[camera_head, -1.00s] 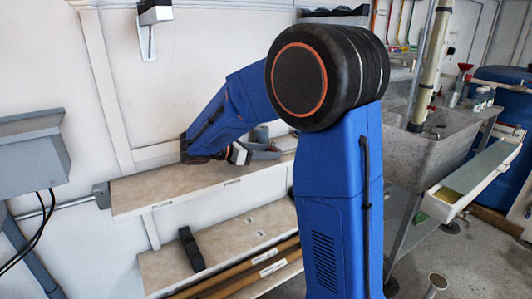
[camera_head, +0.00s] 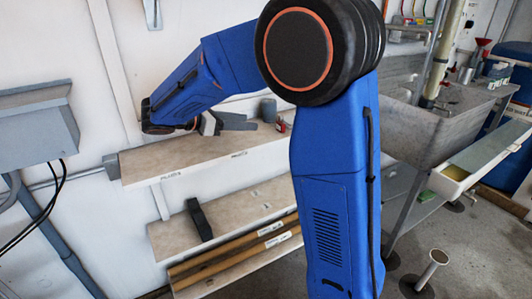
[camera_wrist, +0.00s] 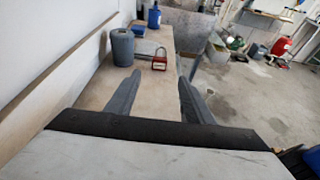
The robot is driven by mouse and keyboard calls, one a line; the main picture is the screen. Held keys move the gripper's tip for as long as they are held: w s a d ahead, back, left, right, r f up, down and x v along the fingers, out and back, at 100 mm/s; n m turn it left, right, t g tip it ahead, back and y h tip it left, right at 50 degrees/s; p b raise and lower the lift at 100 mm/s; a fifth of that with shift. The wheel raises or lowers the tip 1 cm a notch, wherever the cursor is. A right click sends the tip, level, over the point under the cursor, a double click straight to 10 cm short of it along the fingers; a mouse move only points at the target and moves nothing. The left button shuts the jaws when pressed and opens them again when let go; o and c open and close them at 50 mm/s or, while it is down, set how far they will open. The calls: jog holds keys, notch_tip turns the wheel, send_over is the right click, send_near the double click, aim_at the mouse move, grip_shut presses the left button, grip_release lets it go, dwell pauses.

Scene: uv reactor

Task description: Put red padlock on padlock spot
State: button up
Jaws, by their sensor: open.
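A red padlock (camera_head: 282,126) with a shackle stands on the upper shelf (camera_head: 190,160); it also shows in the wrist view (camera_wrist: 159,64), on the beige surface beyond my fingertips. My gripper (camera_head: 250,122) is over the shelf, pointing right toward the padlock and apart from it. In the wrist view my gripper (camera_wrist: 160,76) has its two grey fingers spread with nothing between them, and the padlock appears centred in the gap farther off. Small labels are on the shelf's front edge, too small to read. I cannot tell which place is the padlock spot.
A grey cylindrical container (camera_wrist: 122,47) stands close left of the padlock, also in the head view (camera_head: 268,109). A blue bottle (camera_wrist: 154,18) stands farther back. A lower shelf (camera_head: 220,212) holds a black object (camera_head: 200,219). A grey sink (camera_head: 425,125) is to the right.

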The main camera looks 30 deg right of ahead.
jog(key=s+d+f+m+y, duration=0.2)
jog(key=s+d+m+y, duration=0.15)
jog(key=s, duration=0.45)
jog(key=s+d+f+m+y, duration=0.2)
jog(key=s+f+m+y, duration=0.15)
jog(key=s, duration=0.45)
jog(key=s+a+f+m+t+y, duration=0.2)
jog(key=s+a+m+y, duration=0.1)
jog(key=s+m, duration=0.2)
jog(key=s+a+f+m+t+y, duration=0.2)
jog(key=s+m, duration=0.4)
jog(key=s, duration=0.4)
jog(key=shift+a+f+y, duration=0.7)
jog(key=shift+a+y, duration=0.4)
jog(key=shift+y, duration=0.2)
jog(key=shift+s, duration=0.1)
jog(key=shift+c, duration=0.6)
